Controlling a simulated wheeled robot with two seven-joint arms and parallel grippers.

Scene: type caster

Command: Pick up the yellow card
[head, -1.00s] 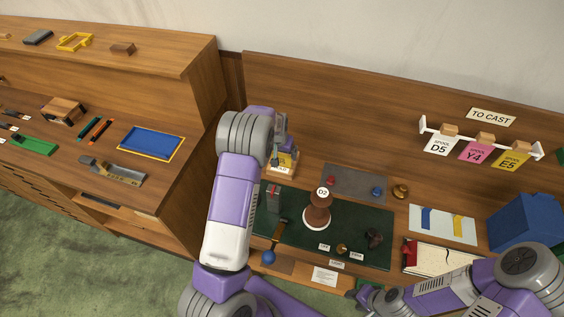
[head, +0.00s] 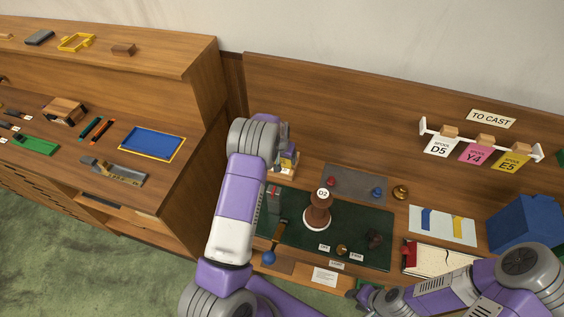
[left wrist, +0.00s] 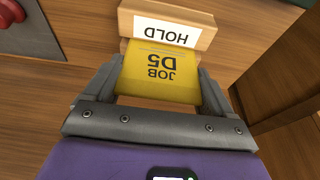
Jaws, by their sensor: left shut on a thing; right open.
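The yellow card (left wrist: 160,72), printed "JOB D5", is between the fingers of my left gripper (left wrist: 162,80) in the left wrist view. Its far edge meets a wooden block (left wrist: 203,42) with a white "HOLD" label; I cannot tell whether it is still seated there. In the head view the card (head: 289,160) shows small beside my left gripper (head: 284,148), partly hidden by the hand. The left gripper is shut on the card. My right gripper (head: 368,297) is open at the bottom edge of the head view, away from the card, partly cut off.
A dark green mat (head: 350,245) carries a brown "D2" spool (head: 318,212) and small tools. A grey mat (head: 350,180) lies behind. Tags D5, Y4 and E5 (head: 511,160) hang on a rail at right. A blue box (head: 525,225) stands far right. A taller cabinet borders the left.

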